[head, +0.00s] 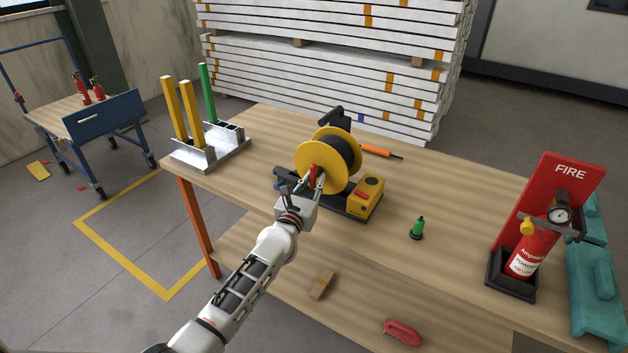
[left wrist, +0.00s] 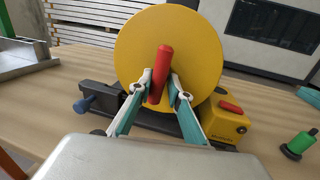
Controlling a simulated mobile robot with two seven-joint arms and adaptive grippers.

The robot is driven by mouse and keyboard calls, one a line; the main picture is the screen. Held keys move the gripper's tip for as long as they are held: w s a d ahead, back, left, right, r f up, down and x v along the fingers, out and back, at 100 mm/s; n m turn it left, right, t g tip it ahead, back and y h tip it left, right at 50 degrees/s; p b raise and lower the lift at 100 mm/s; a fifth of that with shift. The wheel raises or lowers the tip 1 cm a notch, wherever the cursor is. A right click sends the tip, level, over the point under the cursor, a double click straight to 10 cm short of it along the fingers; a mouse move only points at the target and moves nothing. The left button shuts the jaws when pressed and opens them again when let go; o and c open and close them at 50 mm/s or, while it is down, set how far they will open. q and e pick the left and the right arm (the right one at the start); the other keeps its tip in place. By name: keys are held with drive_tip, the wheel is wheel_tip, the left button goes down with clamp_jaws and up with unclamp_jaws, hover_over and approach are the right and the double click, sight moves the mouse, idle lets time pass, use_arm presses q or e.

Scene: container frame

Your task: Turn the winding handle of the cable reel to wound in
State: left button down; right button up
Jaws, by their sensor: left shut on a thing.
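The cable reel has a yellow disc (head: 312,154) with a black drum (head: 345,153) behind it, on a dark base with a yellow box (head: 367,196). In the left wrist view the disc (left wrist: 170,50) faces me. Its red winding handle (left wrist: 160,72) stands out from the disc near the middle, tilted slightly. My left gripper (left wrist: 161,88) is shut on the handle, one finger on each side. In the head view the left gripper (head: 316,180) covers the lower part of the disc, and only a bit of the handle shows. My right gripper is not in view.
A metal rack (head: 212,150) with yellow and green bars stands at the table's left. An orange screwdriver (head: 378,151) lies behind the reel.

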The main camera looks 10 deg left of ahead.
use_arm(q)
drive_tip(key=c, duration=1.8)
unclamp_jaws()
drive_tip(key=shift+c, duration=0.2)
drive_tip(key=shift+s, duration=0.15)
drive_tip(key=s+a, duration=0.1)
drive_tip(key=s, duration=1)
drive_tip(key=shift+s+a, duration=0.35)
drive_tip(key=shift+f, duration=0.1)
drive_tip(key=s+d+f+m+g+h, duration=0.1)
drive_tip(key=s+f+m+h, duration=0.1)
drive_tip(key=s+f+m, duration=0.55)
drive_tip(key=s+d+f+m+g+h, duration=0.1)
drive_tip(key=s+f+m+g, duration=0.1)
drive_tip(key=s+m, duration=0.95)
drive_tip(key=s+a+f+m+g+y, duration=0.1)
drive_tip(key=s+a+f+m+g, duration=0.1)
drive_tip(key=s+f+m, duration=0.3)
drive_tip(key=s+a+f+m+g+y, duration=0.1)
drive_tip(key=s+a+f+m, duration=0.3)
drive_tip(key=m, duration=1)
wheel_tip(320, 180, down, 3)
drive_tip(key=shift+s+r+g+y, duration=0.1)
drive_tip(key=shift+s+g+y, duration=0.4)
drive_tip(key=shift+s, duration=0.6)
